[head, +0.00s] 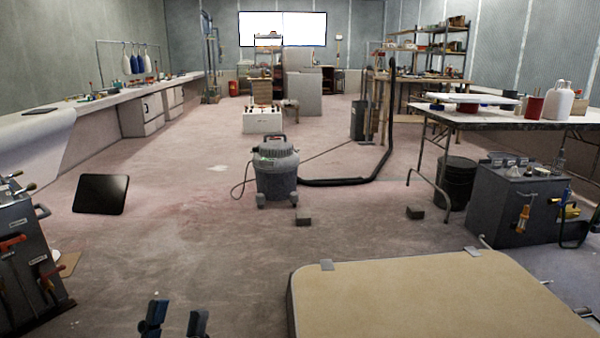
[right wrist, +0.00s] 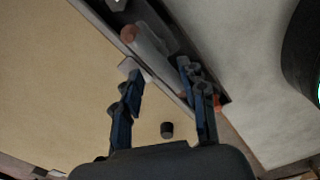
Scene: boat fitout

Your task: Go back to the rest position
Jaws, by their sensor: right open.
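My left gripper (head: 175,315) shows at the bottom edge of the head view, low and left of centre. Its two dark blue fingers stand apart with only floor seen between them. My right gripper (right wrist: 158,72) shows in the right wrist view, its fingers apart and nothing between the tips. Behind it lie a beige padded panel (right wrist: 60,85) and a dark tray-like strip with a blurred reddish-brown object (right wrist: 145,45). The right gripper is out of the head view.
A large beige panel (head: 420,300) fills the lower right of the head view. A grey shop vacuum (head: 276,175) with a black hose stands mid-floor. A dark tool cart (head: 25,265) is at the left, a grey box (head: 510,205) at the right. Floor between is mostly clear.

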